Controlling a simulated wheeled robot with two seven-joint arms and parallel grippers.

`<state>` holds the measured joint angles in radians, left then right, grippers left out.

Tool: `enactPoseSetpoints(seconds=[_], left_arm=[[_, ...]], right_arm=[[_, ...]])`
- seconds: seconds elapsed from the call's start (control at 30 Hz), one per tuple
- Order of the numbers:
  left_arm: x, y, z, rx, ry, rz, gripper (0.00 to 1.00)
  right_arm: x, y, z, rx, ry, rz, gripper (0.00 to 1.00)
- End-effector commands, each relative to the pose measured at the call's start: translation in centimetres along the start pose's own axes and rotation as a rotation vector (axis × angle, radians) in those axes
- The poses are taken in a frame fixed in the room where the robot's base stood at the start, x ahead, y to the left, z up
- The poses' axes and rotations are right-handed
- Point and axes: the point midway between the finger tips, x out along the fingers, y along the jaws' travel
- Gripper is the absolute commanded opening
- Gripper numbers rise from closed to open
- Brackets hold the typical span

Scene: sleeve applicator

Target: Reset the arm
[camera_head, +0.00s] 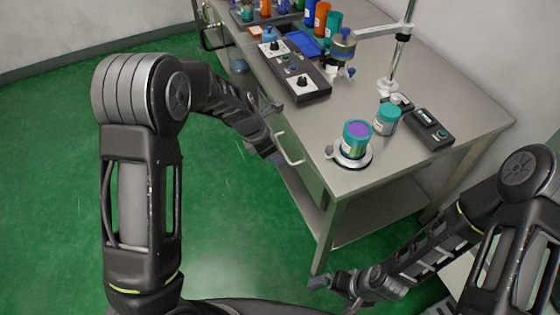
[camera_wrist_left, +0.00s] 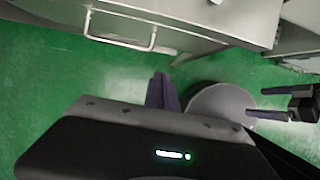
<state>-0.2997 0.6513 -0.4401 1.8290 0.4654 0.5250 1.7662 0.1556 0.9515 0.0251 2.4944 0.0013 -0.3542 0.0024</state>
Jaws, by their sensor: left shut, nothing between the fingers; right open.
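My left arm comes in from the left, bends at a large elbow joint, and reaches toward the table. Its gripper (camera_head: 277,157) is beside the table's front, near a drawer handle, apart from any object. In the left wrist view the fingers of this gripper (camera_wrist_left: 162,92) are together with nothing between them, over the green floor. My right gripper (camera_head: 332,294) is low at the bottom, below the table's near corner. It also shows at the right of the left wrist view (camera_wrist_left: 268,103), its two fingers apart and empty.
A grey metal table (camera_head: 437,88) stands at the right. On it are a teal jar with a purple lid (camera_head: 357,136) on a round plate, another teal jar (camera_head: 387,119), a black control box (camera_head: 292,72), and a clamp stand (camera_head: 397,62). The green floor (camera_head: 225,235) at left is clear.

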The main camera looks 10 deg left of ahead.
Motion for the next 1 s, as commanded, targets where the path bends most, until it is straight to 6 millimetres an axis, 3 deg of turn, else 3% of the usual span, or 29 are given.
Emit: enactPoseSetpoints(seconds=[0.5, 0.67, 0.77, 0.87, 1.0], left_arm=[[0.0, 0.0, -0.1, 0.004, 0.001, 0.000, 0.00], [0.0, 0.5, 0.0, 0.100, -0.001, 0.018, 0.00], [0.1, 1.5, -0.2, 0.270, 0.009, 0.069, 0.00], [1.1, 1.4, -0.9, 0.548, 0.046, 0.118, 0.00], [4.8, -1.9, -3.8, 1.076, 0.128, 0.120, 0.00]], right_arm=[[0.0, 0.0, 0.0, 0.000, 0.000, 0.000, 1.00], [0.0, 0.0, 0.0, 0.000, 0.000, 0.000, 1.00], [0.0, 0.0, 0.0, 0.000, 0.000, 0.000, 1.00], [0.0, 0.0, 0.0, 0.000, 0.000, 0.000, 1.00], [0.0, 0.0, 0.0, 0.000, 0.000, 0.000, 1.00]])
